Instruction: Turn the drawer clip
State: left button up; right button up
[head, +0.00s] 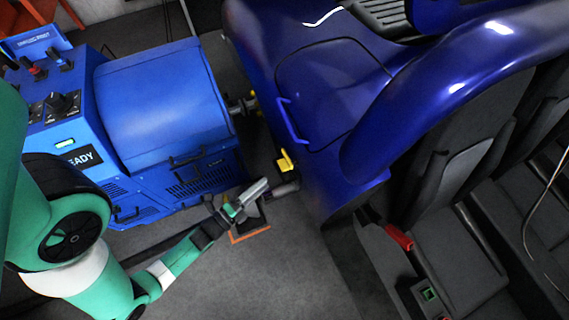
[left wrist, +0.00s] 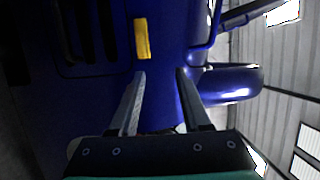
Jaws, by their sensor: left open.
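A small yellow piece (head: 286,160), which may be the drawer clip, sits at the lower edge of the dark blue vehicle body (head: 325,95). A flat yellow tab (left wrist: 142,38) shows on a blue surface in the left wrist view, probably the same piece. My left gripper (head: 256,192) is open and empty, below and left of the yellow piece and apart from it in the head view. In the left wrist view its two fingers (left wrist: 159,75) point toward the blue surface, with the tab just beyond the left fingertip. My right gripper is not in view.
A blue dynamometer cabinet (head: 160,100) with switches and handles stands at left, joined to the vehicle by a shaft (head: 243,105). An orange-edged mark (head: 250,236) lies on the grey floor below the gripper. Dark seats (head: 450,220) are at right. The lower middle floor is clear.

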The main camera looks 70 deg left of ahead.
aim_at(283, 166)
pick_arm(q)
jog(key=shift+n, duration=0.3)
jog(key=w+a+f+b, duration=0.1)
jog(key=w, duration=0.2)
jog(key=w+a+f+b, duration=0.1)
jog(key=w+a, duration=0.1)
jog(key=w, duration=0.1)
jog(key=w+a+f+b, duration=0.1)
jog(key=w+a+b, duration=0.1)
jog(key=w, duration=0.1)
jog(key=shift+w+a+f, duration=0.1)
jog(key=shift+w+a, duration=0.15)
jog(key=shift+w, duration=0.15)
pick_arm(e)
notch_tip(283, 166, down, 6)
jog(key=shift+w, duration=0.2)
pick_arm(q)
grip_shut()
